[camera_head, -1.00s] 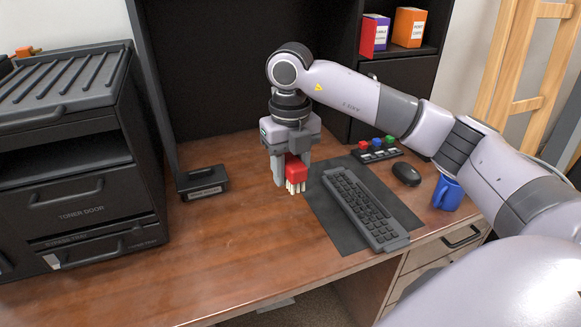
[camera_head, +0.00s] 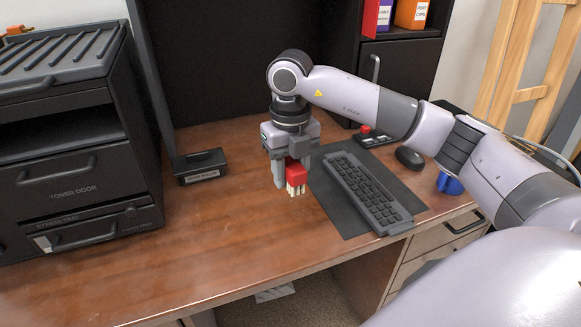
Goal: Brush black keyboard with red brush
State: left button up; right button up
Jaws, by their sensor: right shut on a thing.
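The black keyboard (camera_head: 368,194) lies on a dark desk mat (camera_head: 335,207) at the right of the wooden desk. My right gripper (camera_head: 290,176) points down just left of the mat and is shut on the red brush (camera_head: 296,173). The brush's pale bristles face down, close above or at the desk; I cannot tell whether they touch it. The brush is apart from the keyboard, to its left. Part of the brush is hidden by the gripper fingers. My left gripper is not in view.
A black printer (camera_head: 75,150) stands at the left. A small black box (camera_head: 201,167) sits at the back of the desk. A mouse (camera_head: 409,157), a blue mug (camera_head: 449,184) and a small dark holder (camera_head: 374,139) are right of the keyboard. The desk's front left is clear.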

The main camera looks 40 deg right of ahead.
jog(key=shift+f+b, duration=0.5)
jog(key=shift+f, duration=0.45)
jog(key=shift+f+b, duration=0.65)
jog(key=shift+f, duration=0.3)
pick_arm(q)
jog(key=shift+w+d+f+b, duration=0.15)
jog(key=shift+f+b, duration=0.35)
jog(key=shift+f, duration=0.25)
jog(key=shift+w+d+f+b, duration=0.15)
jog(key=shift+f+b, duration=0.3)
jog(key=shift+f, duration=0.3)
pick_arm(e)
jog(key=shift+f, duration=1.55)
jog(key=o, duration=1)
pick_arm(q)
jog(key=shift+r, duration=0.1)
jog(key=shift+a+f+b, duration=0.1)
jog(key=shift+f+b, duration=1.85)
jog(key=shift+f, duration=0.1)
pick_arm(e)
jog(key=shift+f, duration=3.05)
